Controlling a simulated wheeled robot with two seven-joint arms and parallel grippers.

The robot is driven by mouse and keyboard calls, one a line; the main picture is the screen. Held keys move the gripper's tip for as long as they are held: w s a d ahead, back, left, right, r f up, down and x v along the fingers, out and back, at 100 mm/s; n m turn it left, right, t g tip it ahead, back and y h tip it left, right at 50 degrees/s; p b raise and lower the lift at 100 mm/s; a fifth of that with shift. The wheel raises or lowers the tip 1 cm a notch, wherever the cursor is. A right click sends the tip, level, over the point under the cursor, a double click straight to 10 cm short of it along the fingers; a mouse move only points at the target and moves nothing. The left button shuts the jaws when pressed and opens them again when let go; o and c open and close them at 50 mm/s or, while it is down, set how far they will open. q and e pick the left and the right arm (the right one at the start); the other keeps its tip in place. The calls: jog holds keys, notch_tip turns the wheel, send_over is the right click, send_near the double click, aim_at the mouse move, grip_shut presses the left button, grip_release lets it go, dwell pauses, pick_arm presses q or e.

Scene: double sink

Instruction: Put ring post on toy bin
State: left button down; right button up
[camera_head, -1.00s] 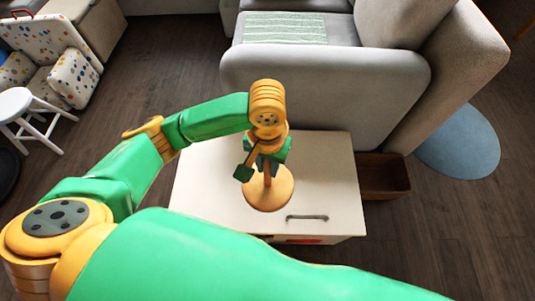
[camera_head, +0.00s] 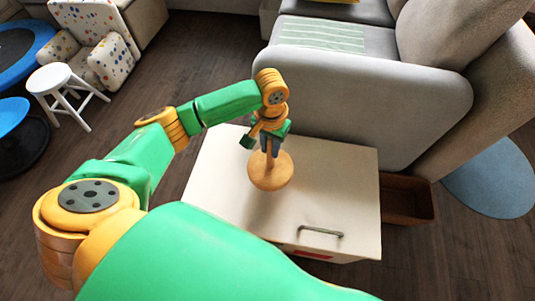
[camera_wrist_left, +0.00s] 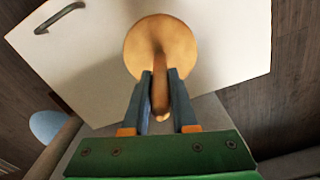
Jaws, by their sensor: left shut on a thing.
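The ring post is a wooden post on a round base (camera_head: 271,172). My left gripper (camera_head: 271,146) is shut on the post, above the base. In the left wrist view the two fingers (camera_wrist_left: 160,88) clasp the post, with the round base (camera_wrist_left: 160,40) beyond them. The white box with a metal handle, seemingly the toy bin (camera_head: 345,190), lies under the ring post. A shadow falls on its top just in front of the base; I cannot tell for sure whether the base touches. My right gripper is not in view.
A grey sofa (camera_head: 360,95) stands right behind the white box. A brown open box (camera_head: 405,198) is on the floor at its right. A white stool (camera_head: 62,85) and a spotted armchair (camera_head: 105,45) are at the far left. The box top is otherwise clear.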

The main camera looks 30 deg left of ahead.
aim_at(268, 152)
pick_arm(q)
jog(key=shift+w+a+f, duration=0.2)
jog(key=shift+f, duration=0.15)
jog(key=shift+w+a+f, duration=0.15)
jog(key=shift+f, duration=0.2)
jog(key=shift+w+a+f+b, duration=0.3)
jog(key=shift+a+f+b, duration=0.05)
jog(key=shift+f+b, duration=0.1)
notch_tip(268, 152, down, 3)
jog(key=shift+f+b, duration=0.1)
jog(key=shift+b, duration=0.6)
jog(key=c, duration=0.7)
grip_release()
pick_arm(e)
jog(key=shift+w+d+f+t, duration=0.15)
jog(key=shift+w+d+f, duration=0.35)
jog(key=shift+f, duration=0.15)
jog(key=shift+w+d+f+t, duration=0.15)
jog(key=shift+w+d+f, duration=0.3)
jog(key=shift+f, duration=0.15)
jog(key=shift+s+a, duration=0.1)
